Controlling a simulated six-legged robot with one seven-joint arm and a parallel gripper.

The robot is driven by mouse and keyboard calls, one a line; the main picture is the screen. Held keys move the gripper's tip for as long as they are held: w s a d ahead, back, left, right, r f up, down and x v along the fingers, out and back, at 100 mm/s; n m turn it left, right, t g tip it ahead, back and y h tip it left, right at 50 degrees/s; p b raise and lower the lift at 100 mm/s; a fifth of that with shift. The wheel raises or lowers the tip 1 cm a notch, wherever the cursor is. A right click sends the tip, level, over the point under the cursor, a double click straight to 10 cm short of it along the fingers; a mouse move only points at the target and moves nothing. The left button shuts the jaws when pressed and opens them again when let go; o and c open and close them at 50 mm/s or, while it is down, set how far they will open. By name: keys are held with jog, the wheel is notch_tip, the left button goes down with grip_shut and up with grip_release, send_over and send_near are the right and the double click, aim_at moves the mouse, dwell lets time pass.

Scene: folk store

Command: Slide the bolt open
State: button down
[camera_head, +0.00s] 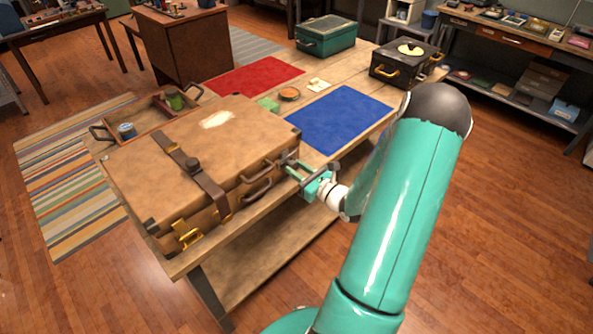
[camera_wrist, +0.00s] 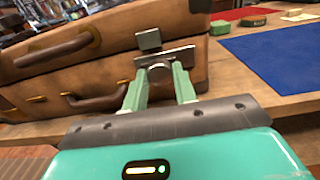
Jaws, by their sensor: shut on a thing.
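A large tan suitcase (camera_head: 205,150) lies flat on the wooden table, and its front side fills the left of the wrist view (camera_wrist: 100,75). A grey metal bolt (camera_wrist: 165,55) sits on the suitcase front near its right end, across the seam between lid and base. My gripper (camera_head: 296,168) reaches this spot from the right. In the wrist view my gripper (camera_wrist: 160,76) has its two green fingers on either side of the bolt's rounded knob and is shut on it. The fingers and arm partly hide the bolt in the head view.
Dark carrying handles (camera_wrist: 97,103) stick out just left of the bolt. A brass latch (camera_head: 187,234) and a leather strap (camera_head: 207,183) are farther left. A blue mat (camera_head: 345,118) lies flat to the right. A wooden tray (camera_head: 150,113) stands behind the suitcase.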

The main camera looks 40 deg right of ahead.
jog(key=shift+d, duration=1.55)
jog(key=c, duration=1.1)
grip_release()
jog(key=shift+d, duration=0.1)
jog(key=s, duration=1.3)
jog(key=shift+s+d, duration=0.15)
jog(key=shift+s, duration=0.2)
